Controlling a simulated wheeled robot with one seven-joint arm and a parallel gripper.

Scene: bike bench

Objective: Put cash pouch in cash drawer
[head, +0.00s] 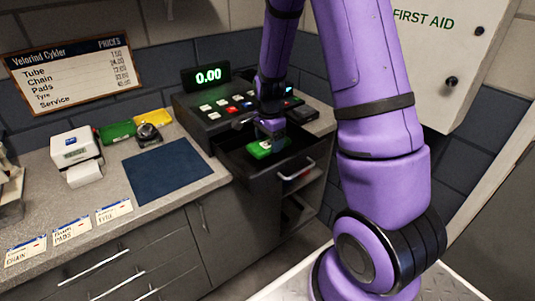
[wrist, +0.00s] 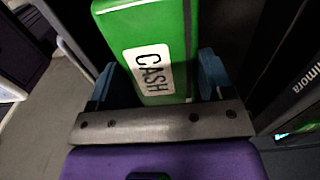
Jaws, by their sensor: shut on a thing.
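The green cash pouch (head: 259,150), labelled CASH in the wrist view (wrist: 147,32), is between the fingers of my gripper (head: 269,132). My gripper is shut on it, with a blue finger on each side in the wrist view (wrist: 158,82). The cash drawer (head: 240,173) is pulled out below the black cash register (head: 222,110). The pouch is over or inside the drawer's open top. I cannot tell whether it touches the drawer floor, which is dark and partly hidden by my arm.
A blue mat (head: 168,174) lies on the counter left of the drawer. A white receipt printer (head: 76,147), a green item (head: 117,131), a yellow item (head: 153,116) and several price cards (head: 72,232) are farther left. A first aid cabinet (head: 438,55) hangs at the right.

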